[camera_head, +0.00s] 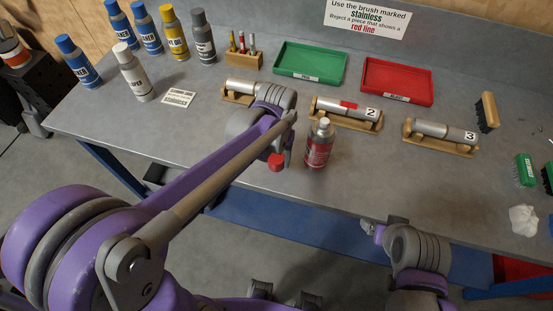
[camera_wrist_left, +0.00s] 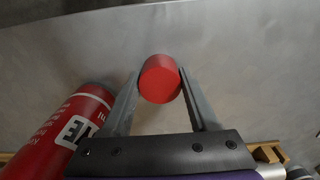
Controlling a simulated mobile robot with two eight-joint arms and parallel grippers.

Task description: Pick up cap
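The red cap (camera_head: 277,161) is between the fingertips of my left gripper. In the left wrist view the cap (camera_wrist_left: 160,80) shows its round face, with a finger touching it on each side. My left gripper (camera_wrist_left: 160,85) is shut on it. Whether the cap touches the bench cannot be told. A red spray can (camera_head: 318,146) stands upright just right of the cap, its pale nozzle bare; the can (camera_wrist_left: 68,130) fills the lower left of the wrist view. My right gripper (camera_head: 372,228) is by the bench's front edge, its fingers too unclear to read.
Metal cylinders on wooden cradles (camera_head: 346,113) stand behind the can. Green (camera_head: 310,80) and red (camera_head: 397,100) trays lie further back. Several bottles (camera_head: 134,72) stand at back left. Brushes (camera_head: 524,170) and a crumpled white cloth (camera_head: 523,220) lie at right. The front middle bench is clear.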

